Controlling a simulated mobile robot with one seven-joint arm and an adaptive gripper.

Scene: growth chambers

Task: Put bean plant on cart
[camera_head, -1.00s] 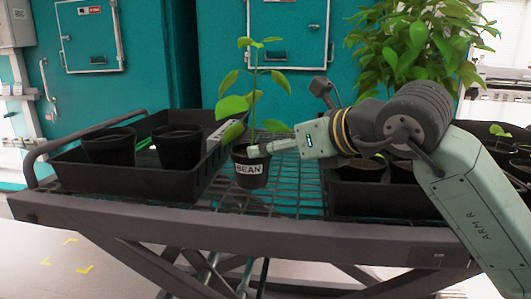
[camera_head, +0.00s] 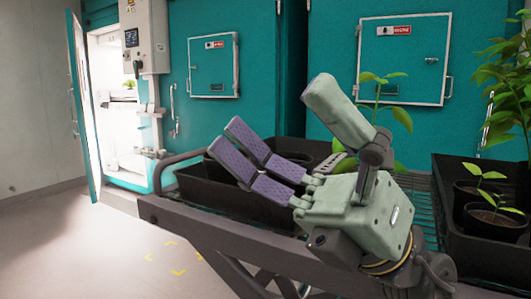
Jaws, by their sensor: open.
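The bean plant (camera_head: 404,117) shows its green leaves behind my gripper. My gripper hides its labelled pot and what the pot rests on. The dark cart (camera_head: 196,222) has a metal frame and a wire-mesh top. My gripper (camera_head: 272,112) is in front of the plant, over the cart's near side. Its fingers are spread wide with purple pads showing, and nothing is between them.
A black tray (camera_head: 196,187) lies on the cart's left, partly hidden by my fingers. Another tray (camera_head: 482,250) holds potted seedlings (camera_head: 490,205) at right. A lit chamber (camera_head: 115,125) stands open at left. Floor at lower left is clear.

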